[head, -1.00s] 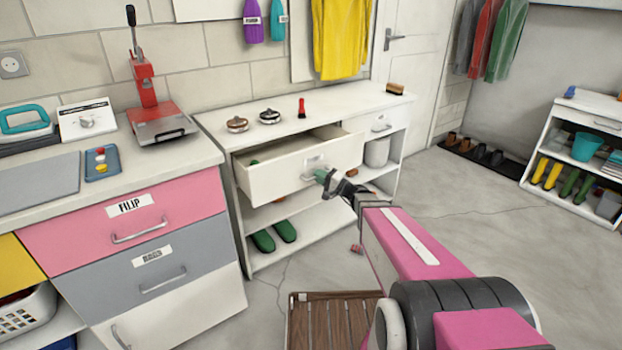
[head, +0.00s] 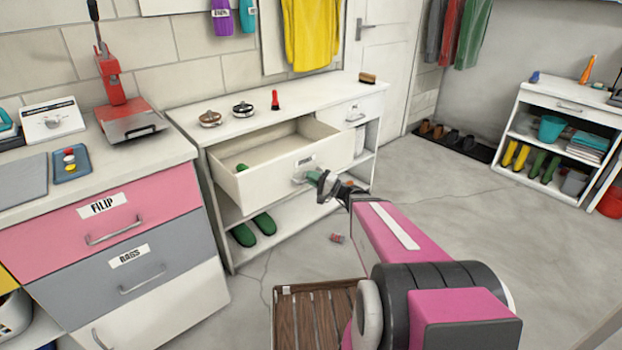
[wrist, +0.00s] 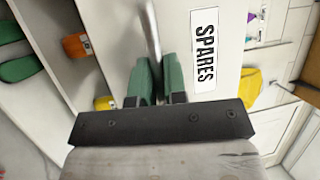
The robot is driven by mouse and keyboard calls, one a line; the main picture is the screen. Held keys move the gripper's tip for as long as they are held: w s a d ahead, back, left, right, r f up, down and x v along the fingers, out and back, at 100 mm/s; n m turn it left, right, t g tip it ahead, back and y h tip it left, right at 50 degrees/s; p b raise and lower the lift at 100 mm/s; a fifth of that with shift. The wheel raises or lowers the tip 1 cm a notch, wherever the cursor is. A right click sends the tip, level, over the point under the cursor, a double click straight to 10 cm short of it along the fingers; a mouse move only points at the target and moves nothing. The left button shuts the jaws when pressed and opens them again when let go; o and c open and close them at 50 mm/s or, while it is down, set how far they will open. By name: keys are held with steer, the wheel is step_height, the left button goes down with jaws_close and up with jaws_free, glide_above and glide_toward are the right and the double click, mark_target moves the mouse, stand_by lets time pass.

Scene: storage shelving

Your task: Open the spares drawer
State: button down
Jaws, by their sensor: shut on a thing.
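The spares drawer (head: 262,182) is pulled well out of the white bench in the head view, and its inside shows. A small green item lies at its left end. Its label (wrist: 204,50) reads "SPARES" in the wrist view. My gripper (head: 315,177) is at the drawer front, with its green fingers (wrist: 152,80) shut on the metal bar handle (wrist: 151,30). The handle's lower part is hidden between the fingers.
A brown slatted mat (head: 315,318) lies on the floor before the bench. A small red item (head: 337,238) lies on the floor near it. Green shoes (head: 254,230) stand on the bench's lower shelf. The floor to the right is clear up to a white shelf unit (head: 572,106).

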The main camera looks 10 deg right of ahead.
steer(key=c, duration=1.2)
jaws_free()
steer(key=v, duration=1)
steer(key=shift+s+d+f, duration=0.1)
steer(key=shift+s+d, duration=0.1)
steer(key=shift+d, duration=0.1)
steer(key=s+a+f+n+g+h, duration=0.4)
steer(key=s+a+f+g+h, duration=0.25)
steer(key=g, duration=0.25)
steer(key=d+h, duration=0.2)
steer(key=h, duration=0.1)
steer(key=s+d+n+g+h, duration=0.1)
steer(key=d+h, duration=0.1)
steer(key=h, duration=0.2)
steer(key=s+d+f+h, duration=0.1)
steer(key=h, duration=0.2)
steer(key=shift+s+d+n+g, duration=0.2)
steer(key=shift+d+n+g, duration=0.1)
steer(key=shift+d+n, duration=0.1)
